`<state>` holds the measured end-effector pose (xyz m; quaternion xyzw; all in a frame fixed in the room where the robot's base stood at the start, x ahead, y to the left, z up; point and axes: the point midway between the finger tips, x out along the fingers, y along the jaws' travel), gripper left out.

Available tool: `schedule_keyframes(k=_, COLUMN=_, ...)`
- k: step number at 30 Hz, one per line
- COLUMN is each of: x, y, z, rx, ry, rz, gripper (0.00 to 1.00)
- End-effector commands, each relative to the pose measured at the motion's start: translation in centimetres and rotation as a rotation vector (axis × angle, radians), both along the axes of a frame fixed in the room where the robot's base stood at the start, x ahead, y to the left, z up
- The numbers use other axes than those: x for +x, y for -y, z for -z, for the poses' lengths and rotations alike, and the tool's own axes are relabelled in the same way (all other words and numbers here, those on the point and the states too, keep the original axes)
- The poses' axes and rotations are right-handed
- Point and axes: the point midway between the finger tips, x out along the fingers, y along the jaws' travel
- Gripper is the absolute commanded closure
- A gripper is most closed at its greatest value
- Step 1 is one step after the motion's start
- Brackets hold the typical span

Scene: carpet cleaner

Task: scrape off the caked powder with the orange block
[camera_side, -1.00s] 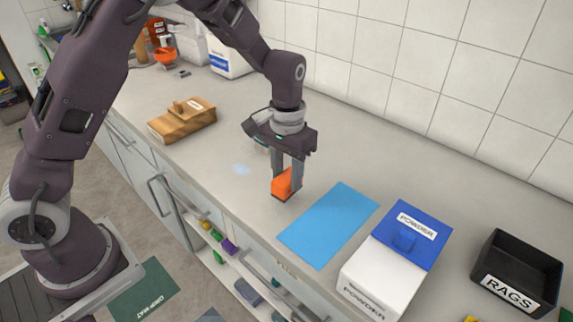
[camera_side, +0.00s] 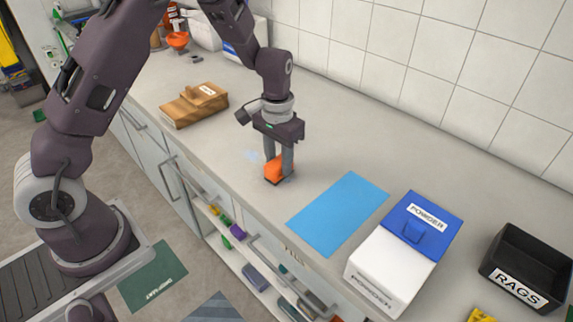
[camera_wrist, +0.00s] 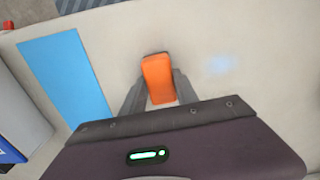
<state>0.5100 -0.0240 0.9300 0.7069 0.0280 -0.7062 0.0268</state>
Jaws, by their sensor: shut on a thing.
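An orange block (camera_side: 277,172) is held between the two fingers of my gripper (camera_side: 279,158), with its lower part sticking out below the fingertips. In the wrist view the orange block (camera_wrist: 158,78) sits between the grey fingers of my gripper (camera_wrist: 158,93). It is at or just above the counter; I cannot tell if it touches. The caked powder shows as a faint pale-blue patch (camera_side: 252,155) on the counter, just left of the block and partly near the gripper. In the wrist view the patch (camera_wrist: 218,65) lies right of the block, apart from it.
A blue mat (camera_side: 338,213) lies to the right on the grey counter. Beyond it stand a white, blue-lidded powder box (camera_side: 395,255) and a black rags bin (camera_side: 528,268). A wooden block-like object (camera_side: 194,105) lies at the left. A tiled wall (camera_side: 420,70) bounds the back.

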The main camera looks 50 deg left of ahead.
Motion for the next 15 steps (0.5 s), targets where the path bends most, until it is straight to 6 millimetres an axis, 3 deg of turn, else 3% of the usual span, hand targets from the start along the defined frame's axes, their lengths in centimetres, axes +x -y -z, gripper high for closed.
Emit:
schedule_keyframes(k=3, x=0.0, y=-1.0, z=0.0, rx=0.001, ry=-0.001, rz=-0.002, gripper=1.00)
schedule_keyframes(k=15, x=0.0, y=2.9, z=0.0, rx=0.000, ry=-0.001, rz=0.003, gripper=1.00)
